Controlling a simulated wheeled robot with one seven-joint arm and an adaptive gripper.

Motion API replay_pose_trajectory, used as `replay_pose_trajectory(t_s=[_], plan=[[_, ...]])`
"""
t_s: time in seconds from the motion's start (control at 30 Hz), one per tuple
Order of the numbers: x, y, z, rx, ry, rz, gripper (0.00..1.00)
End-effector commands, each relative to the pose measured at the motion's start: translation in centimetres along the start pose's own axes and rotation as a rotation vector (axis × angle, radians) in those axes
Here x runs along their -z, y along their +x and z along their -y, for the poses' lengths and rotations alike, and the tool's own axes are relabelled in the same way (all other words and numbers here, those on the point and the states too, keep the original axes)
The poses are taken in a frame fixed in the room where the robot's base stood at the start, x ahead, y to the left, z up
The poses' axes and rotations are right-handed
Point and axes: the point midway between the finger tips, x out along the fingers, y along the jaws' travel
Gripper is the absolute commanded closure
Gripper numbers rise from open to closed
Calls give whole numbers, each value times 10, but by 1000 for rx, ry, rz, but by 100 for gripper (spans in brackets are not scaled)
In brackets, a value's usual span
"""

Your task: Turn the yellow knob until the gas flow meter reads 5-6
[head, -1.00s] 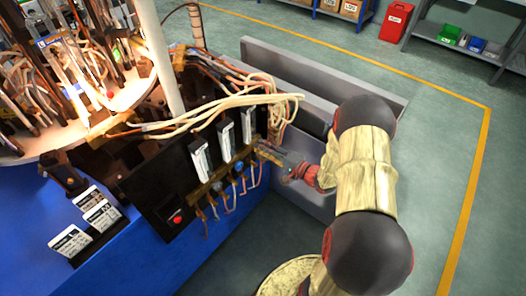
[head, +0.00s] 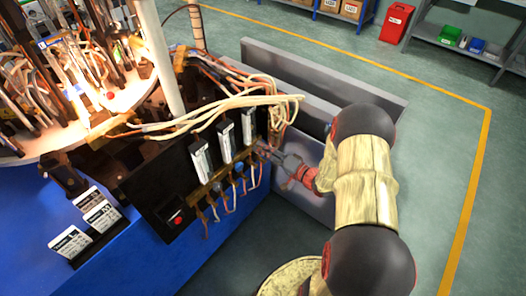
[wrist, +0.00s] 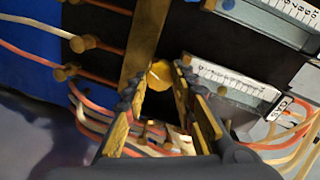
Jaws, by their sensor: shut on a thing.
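The yellow knob (wrist: 160,75) shows in the wrist view between the tips of my gripper (wrist: 159,80). A fingertip lies on each side of it, and my gripper is shut on it. In the head view my gripper (head: 262,152) reaches the right end of the black panel, where the knob is hidden or too small to tell. The gas flow meter (wrist: 235,82) with a white scale lies right of the knob in the wrist view. It appears to be the rightmost meter (head: 249,127) in the head view. Its reading is not legible.
Two more flow meters (head: 225,142) and (head: 200,160) stand to the left on the panel. Several hoses (wrist: 95,118) run close below my fingers. Pale cables (head: 225,110) hang above the panel. A grey metal trough (head: 310,80) lies behind; the floor at right is open.

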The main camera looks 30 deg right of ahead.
Motion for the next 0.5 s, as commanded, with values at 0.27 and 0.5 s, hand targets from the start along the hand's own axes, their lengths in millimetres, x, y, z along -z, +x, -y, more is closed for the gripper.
replay_pose_trajectory(t_s=[0.27,0.5], plan=[[-2,0,-1,-2,3,3,70],[-1,0,-1,-1,2,1,56]])
